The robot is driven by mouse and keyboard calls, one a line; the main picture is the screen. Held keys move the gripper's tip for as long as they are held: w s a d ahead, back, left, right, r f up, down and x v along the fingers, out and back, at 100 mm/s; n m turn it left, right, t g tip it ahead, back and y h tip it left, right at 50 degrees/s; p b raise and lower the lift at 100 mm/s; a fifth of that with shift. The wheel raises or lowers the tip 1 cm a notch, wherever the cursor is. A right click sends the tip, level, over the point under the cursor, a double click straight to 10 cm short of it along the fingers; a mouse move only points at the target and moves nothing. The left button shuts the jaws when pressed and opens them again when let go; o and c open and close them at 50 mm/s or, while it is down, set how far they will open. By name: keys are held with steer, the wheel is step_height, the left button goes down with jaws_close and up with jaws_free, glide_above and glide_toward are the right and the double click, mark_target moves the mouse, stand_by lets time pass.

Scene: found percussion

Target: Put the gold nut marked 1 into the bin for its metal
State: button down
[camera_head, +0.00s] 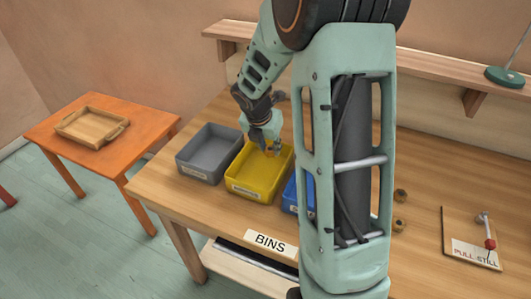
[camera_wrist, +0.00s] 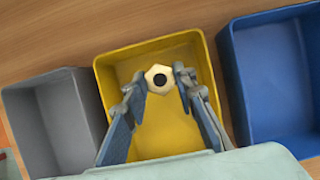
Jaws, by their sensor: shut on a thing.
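My gripper (camera_head: 272,150) is over the yellow bin (camera_head: 257,191), with its fingers pointing down. In the wrist view my gripper (camera_wrist: 160,78) is shut on a pale gold hexagonal nut (camera_wrist: 149,83) with a dark round hole. The nut shows between the fingertips, above the yellow bin's floor (camera_wrist: 165,132). No mark can be read on the nut. The yellow bin has a label on its front whose word is too small to read surely. The grey bin (camera_head: 205,158) is to its left. The blue bin (camera_head: 291,194) is to its right, partly hidden by my arm.
A "BINS" sign (camera_head: 270,243) lies at the table's front edge. Two small brownish nuts, one of them here (camera_head: 400,195), lie right of my arm. A board with a lever (camera_head: 461,232) is further right. An orange table with a wooden tray (camera_head: 72,128) stands at left.

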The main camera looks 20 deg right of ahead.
mark_target(268, 162)
steer(key=shift+w+f, duration=0.75)
steer(key=shift+f, duration=1.6)
steer(key=shift+f+b, duration=0.1)
steer(key=shift+b, duration=0.25)
steer(key=c, duration=1.6)
jaws_free()
steer(key=shift+r, duration=0.2)
steer(key=p+v, duration=0.1)
steer(key=v, duration=1.1)
steer(key=shift+d+p, duration=0.15)
steer(key=shift+p, duration=0.25)
